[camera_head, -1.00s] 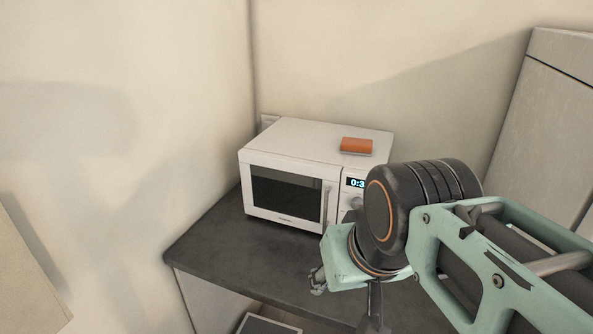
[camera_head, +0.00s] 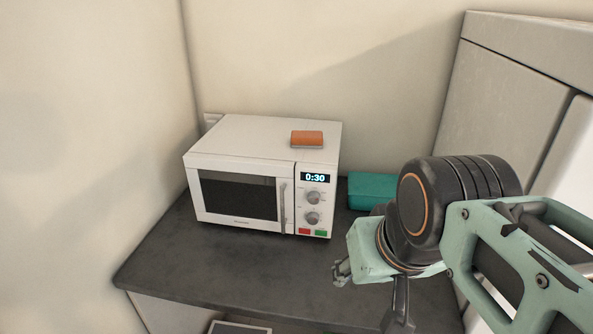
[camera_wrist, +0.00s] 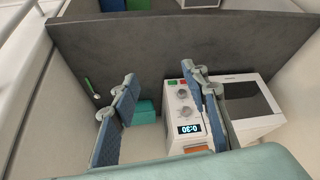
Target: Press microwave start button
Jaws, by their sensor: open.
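The white microwave (camera_head: 237,150) stands on the dark counter with its door shut and its display (camera_head: 315,178) reading 0:30. Below two knobs on its panel are a red button (camera_head: 304,231) and a green button (camera_head: 320,233). In the wrist view the microwave appears upside down, with the green button (camera_wrist: 172,82) beside the red button (camera_wrist: 184,82). My gripper (camera_head: 371,289) is open and empty, in front of the microwave and to the right of its panel. In the wrist view one finger of my gripper (camera_wrist: 160,95) overlaps the microwave's front; contact cannot be told.
An orange block (camera_head: 307,138) lies on top of the microwave. A teal box (camera_head: 370,190) stands right of it on the counter (camera_head: 240,262), partly behind my arm. A tall grey cabinet (camera_head: 505,90) is at the right. The counter in front of the microwave is clear.

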